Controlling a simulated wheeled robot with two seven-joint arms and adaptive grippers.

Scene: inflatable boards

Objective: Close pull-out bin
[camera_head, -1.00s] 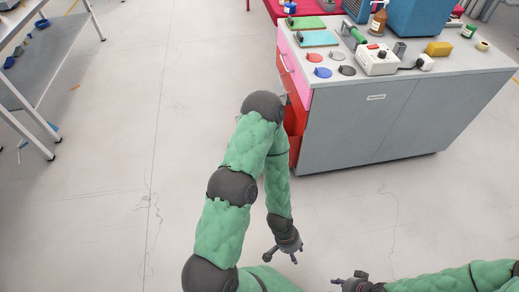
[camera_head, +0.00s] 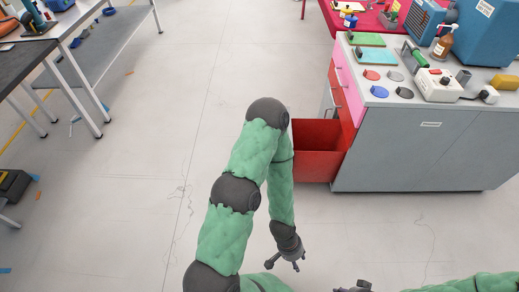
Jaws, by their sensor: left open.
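The red pull-out bin (camera_head: 318,165) stands out from the left side of the grey cabinet (camera_head: 425,150), low down, and I see into its open top. My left arm hides part of its left edge. My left gripper (camera_head: 285,264) is open and empty, below and in front of the bin in the picture, apart from it. My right gripper (camera_head: 354,287) shows only in part at the bottom edge; its fingers are cut off.
Pink and red drawer fronts (camera_head: 343,85) sit above the bin. Mats, coloured discs and a bottle (camera_head: 443,43) stand on the cabinet top. Metal tables (camera_head: 90,50) stand at the left. The floor between is clear.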

